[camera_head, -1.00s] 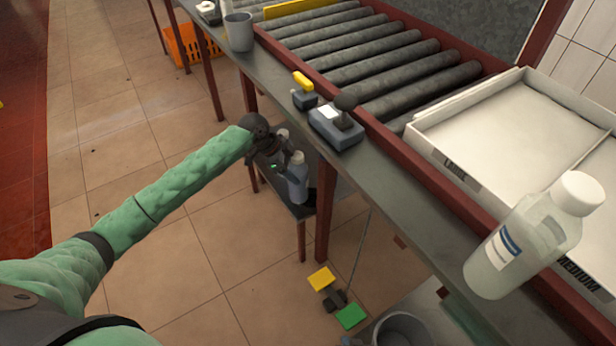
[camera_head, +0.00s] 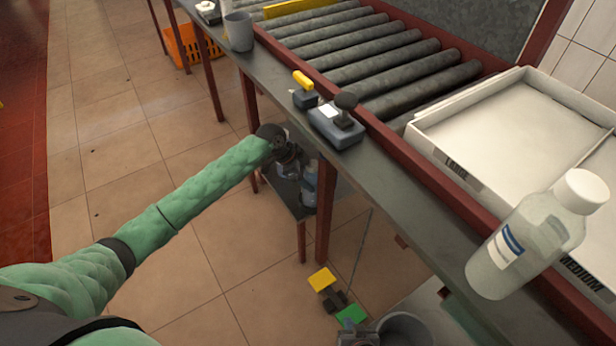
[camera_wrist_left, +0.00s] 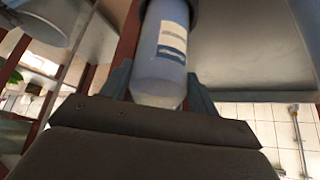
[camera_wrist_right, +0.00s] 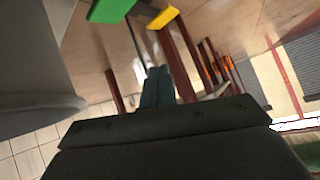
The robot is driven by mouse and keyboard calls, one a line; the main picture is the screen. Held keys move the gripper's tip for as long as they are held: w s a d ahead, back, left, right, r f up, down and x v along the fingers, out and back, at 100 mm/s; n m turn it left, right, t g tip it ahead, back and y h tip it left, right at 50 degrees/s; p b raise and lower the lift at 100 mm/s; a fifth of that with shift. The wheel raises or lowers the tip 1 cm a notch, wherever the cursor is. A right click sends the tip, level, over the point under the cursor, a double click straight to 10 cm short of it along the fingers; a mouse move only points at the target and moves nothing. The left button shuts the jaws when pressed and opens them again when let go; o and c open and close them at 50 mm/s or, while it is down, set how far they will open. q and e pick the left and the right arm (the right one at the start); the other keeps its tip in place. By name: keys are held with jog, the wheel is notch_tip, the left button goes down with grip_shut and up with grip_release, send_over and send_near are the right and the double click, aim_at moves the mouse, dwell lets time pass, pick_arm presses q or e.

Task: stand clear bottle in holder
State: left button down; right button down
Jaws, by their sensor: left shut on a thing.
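My left gripper (camera_head: 297,168) is low beside the counter, over a small dark stand. It is shut on a translucent bluish bottle (camera_head: 309,186), largely hidden by the gripper. In the left wrist view the bottle (camera_wrist_left: 165,50) sits between the fingers, with a white and blue label; a dark round piece is at its far end, and I cannot tell whether that is a holder. A larger-looking clear bottle (camera_head: 530,240) with a white cap and blue-white label is in the right foreground. My right gripper (camera_head: 358,337) is at the bottom edge; its fingers are together and empty in the right wrist view (camera_wrist_right: 157,86).
The counter (camera_head: 395,190) carries a grey control box (camera_head: 336,128), a yellow-topped switch (camera_head: 303,90) and a grey cup (camera_head: 239,31). White trays (camera_head: 480,115) lie beside the rollers. A grey bin (camera_head: 405,332) is near my right gripper. Yellow and green pedals lie below.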

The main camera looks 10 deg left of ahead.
pick_arm(q)
jog(key=shift+r, duration=0.1)
jog(key=shift+c, duration=2)
grip_release()
pick_arm(e)
jog(key=shift+s+f, duration=0.7)
jog(key=shift+s, duration=0.05)
pick_arm(q)
jog(key=shift+r, duration=0.1)
jog(key=p+v, duration=0.1)
jog(key=v, duration=1)
jog(key=shift+a+r, duration=0.25)
jog(key=shift+r, duration=0.05)
pick_arm(e)
jog(key=s+f, duration=0.1)
jog(key=s+f+g, duration=0.1)
jog(key=shift+s+d+g, duration=0.2)
jog(key=shift+s+g, duration=0.1)
jog(key=shift+s, duration=0.05)
pick_arm(q)
jog(key=shift+s, duration=0.1)
pick_arm(e)
jog(key=shift+w, duration=0.1)
